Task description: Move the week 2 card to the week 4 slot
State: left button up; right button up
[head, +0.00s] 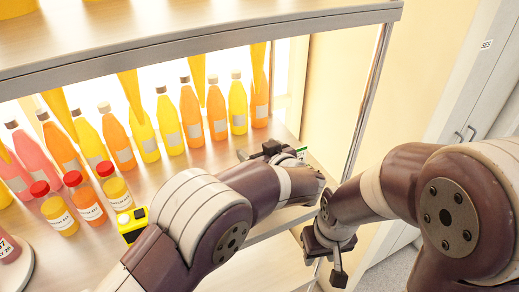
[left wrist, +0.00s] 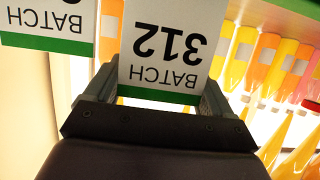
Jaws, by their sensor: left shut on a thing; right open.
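My left gripper (head: 268,151) is shut on a white card (left wrist: 165,42) with a green stripe, reading "BATCH 312" upside down in the left wrist view. The card stands between its fingers. A second white card (left wrist: 48,22) with a green stripe and "BATCH" is beside it at the left, partly cut off. In the head view a small white and green card edge (head: 302,150) shows by the left gripper at the shelf's right end. I see no week labels or slots. My right gripper (head: 328,258) is open and empty, lower right of the shelf.
A lit shelf (head: 230,150) holds rows of orange, yellow and pink bottles (head: 190,108). Red-capped jars (head: 88,205) and a yellow box (head: 131,222) stand at the front left. A metal post (head: 368,95) bounds the right end. A grey cabinet (head: 480,85) is farther right.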

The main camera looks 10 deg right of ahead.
pick_arm(q)
jog(key=shift+f, duration=0.5)
jog(key=shift+r+p, duration=0.1)
jog(key=shift+p, duration=0.25)
jog(key=shift+f+b, duration=0.3)
jog(key=shift+f, duration=0.5)
jog(key=o, duration=0.9)
jog(key=shift+c, duration=0.2)
jog(key=shift+a+r, duration=0.1)
